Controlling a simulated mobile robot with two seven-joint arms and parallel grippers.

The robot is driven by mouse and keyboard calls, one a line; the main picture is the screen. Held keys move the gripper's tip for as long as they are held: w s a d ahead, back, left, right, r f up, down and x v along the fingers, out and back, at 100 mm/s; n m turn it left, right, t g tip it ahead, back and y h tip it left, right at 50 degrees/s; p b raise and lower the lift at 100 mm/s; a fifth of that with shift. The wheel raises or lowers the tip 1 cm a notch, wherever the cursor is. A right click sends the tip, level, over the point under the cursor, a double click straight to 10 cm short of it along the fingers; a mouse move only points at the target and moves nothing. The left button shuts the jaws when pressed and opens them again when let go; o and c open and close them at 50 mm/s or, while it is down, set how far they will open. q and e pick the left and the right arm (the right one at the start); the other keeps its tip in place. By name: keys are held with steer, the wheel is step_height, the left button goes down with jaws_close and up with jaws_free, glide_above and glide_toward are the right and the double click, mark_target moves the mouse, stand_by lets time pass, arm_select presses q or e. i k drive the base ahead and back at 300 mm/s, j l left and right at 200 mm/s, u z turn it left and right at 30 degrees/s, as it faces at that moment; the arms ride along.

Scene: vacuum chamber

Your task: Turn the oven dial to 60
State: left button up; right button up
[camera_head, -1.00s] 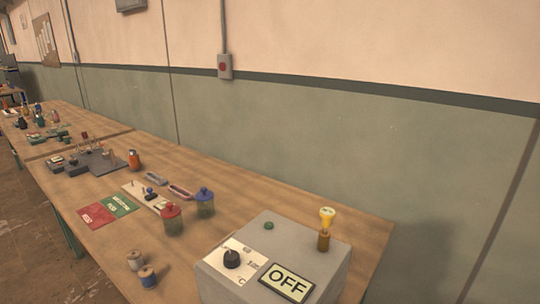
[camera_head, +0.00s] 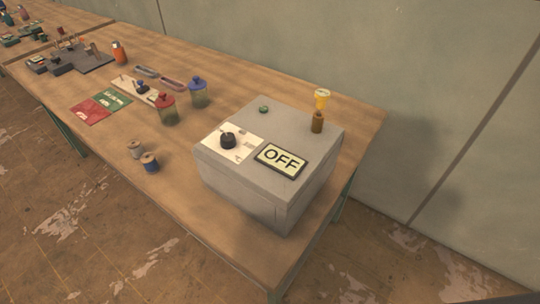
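The oven is a grey box (camera_head: 245,185) standing on the wooden table near its right end. Its black dial (camera_head: 228,140) sits on a white scale plate (camera_head: 243,150) on the top face. The scale markings are too small to read. A display (camera_head: 281,159) beside the dial reads OFF. A small green button (camera_head: 263,109) is farther back on the top. Neither of my grippers is in view.
The wooden table (camera_head: 190,210) also holds two thread spools (camera_head: 150,163), a red-lidded jar (camera_head: 167,110), a blue-lidded jar (camera_head: 198,93) and red and green cards (camera_head: 100,106). The floor in front is clear.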

mark_target(228, 140)
steer(key=l+u, duration=0.2)
steer(key=l, duration=0.25)
steer(key=k+l+u, duration=0.2)
steer(key=l, duration=0.25)
steer(key=k+l+u, duration=0.1)
steer(key=l+u, duration=0.15)
steer(key=l, duration=0.25)
